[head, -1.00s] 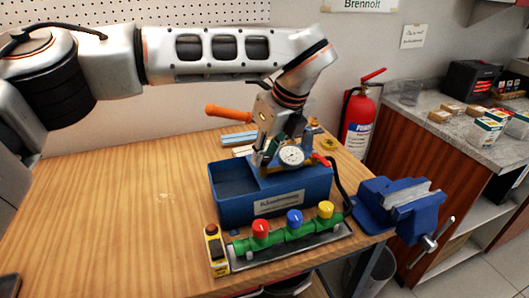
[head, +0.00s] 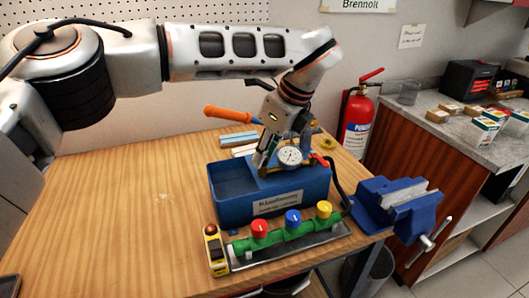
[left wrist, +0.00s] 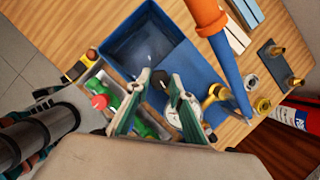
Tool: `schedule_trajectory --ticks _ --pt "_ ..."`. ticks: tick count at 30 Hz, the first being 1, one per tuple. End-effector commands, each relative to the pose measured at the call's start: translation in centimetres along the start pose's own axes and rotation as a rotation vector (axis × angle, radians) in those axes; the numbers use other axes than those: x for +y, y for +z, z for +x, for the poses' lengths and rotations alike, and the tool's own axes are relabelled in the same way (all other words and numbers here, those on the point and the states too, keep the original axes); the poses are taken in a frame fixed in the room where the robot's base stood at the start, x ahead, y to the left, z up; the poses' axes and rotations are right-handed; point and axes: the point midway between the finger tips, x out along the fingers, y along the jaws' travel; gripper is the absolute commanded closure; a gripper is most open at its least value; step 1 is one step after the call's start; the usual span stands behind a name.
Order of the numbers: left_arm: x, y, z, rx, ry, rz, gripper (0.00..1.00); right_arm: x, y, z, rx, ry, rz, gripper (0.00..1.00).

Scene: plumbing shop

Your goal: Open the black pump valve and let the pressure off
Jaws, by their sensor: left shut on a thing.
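The blue test pump (head: 228,208) stands on the wooden bench, with an open water tank on its left side. A round white pressure gauge (head: 290,156) sits on it; the needle is too small to read. My left gripper (head: 262,164) points down at the pump top, just left of the gauge. In the left wrist view its two green-edged fingers (left wrist: 159,80) are on either side of the black pump valve (left wrist: 158,77) and shut on it. The valve is mostly hidden by the fingers in the head view.
The orange-gripped pump lever (head: 228,114) sticks out behind my gripper. A manifold (head: 285,236) with red, blue and yellow knobs lies in front, beside a yellow level (head: 215,250). A blue vise (head: 398,203) is at the right edge.

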Motion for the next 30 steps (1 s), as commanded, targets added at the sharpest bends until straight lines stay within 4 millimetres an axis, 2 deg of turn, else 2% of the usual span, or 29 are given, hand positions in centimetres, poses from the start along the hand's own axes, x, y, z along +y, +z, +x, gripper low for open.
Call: schedule_trajectory --ticks 1,2,3,21,26,30 --pt "-0.06 0.09 -0.13 -0.001 -0.003 0.0 1.0 0.01 -0.01 -0.01 0.0 0.0 0.0 0.6" --pt "-0.07 0.09 -0.13 -0.001 -0.003 0.0 0.76 0.0 -0.01 -0.01 0.0 0.0 0.0 0.6" --pt "-0.07 0.09 -0.13 -0.001 -0.003 0.0 0.72 0.0 0.0 -0.01 0.0 0.0 0.0 0.6" --pt "0.03 0.04 0.03 0.0 -0.008 0.02 0.72 0.03 0.17 0.02 -0.003 0.0 -0.002 0.6" --pt "0.16 0.03 0.14 0.003 -0.049 0.119 0.72 -0.05 0.41 0.12 -0.004 -0.001 -0.001 0.6" --pt "0.34 0.07 0.19 0.003 -0.116 0.281 0.72 -0.12 0.71 0.24 -0.006 -0.001 0.0 0.6"
